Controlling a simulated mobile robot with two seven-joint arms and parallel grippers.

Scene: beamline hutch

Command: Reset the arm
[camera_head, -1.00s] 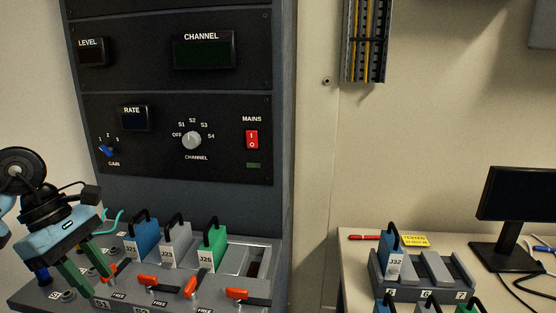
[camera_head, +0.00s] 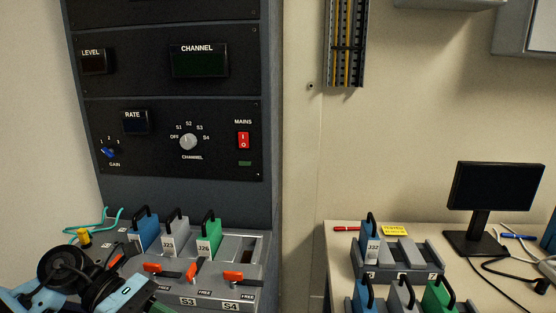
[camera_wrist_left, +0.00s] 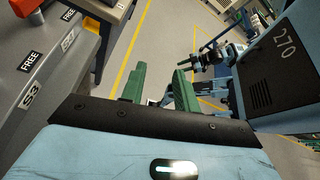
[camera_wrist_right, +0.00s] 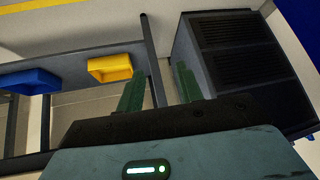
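My left arm shows at the bottom left of the head view, in front of the slotted shelf; its fingertips are out of that view. In the left wrist view my left gripper (camera_wrist_left: 160,85) has its two green fingers apart with nothing between them, beside the shelf edge marked S3 (camera_wrist_left: 30,95). My right gripper (camera_wrist_right: 158,90) shows only in the right wrist view, its green fingers apart and empty, with the floor and a dark cabinet (camera_wrist_right: 225,60) beyond.
The rack shelf (camera_head: 225,293) holds blue, grey and green modules J21 (camera_head: 145,232), J23 (camera_head: 176,236) and J26 (camera_head: 208,236), with orange levers in front. At right, a bench carries a module holder (camera_head: 405,272), a monitor (camera_head: 497,188) and cables. Yellow (camera_wrist_right: 110,68) and blue (camera_wrist_right: 28,80) bins sit low.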

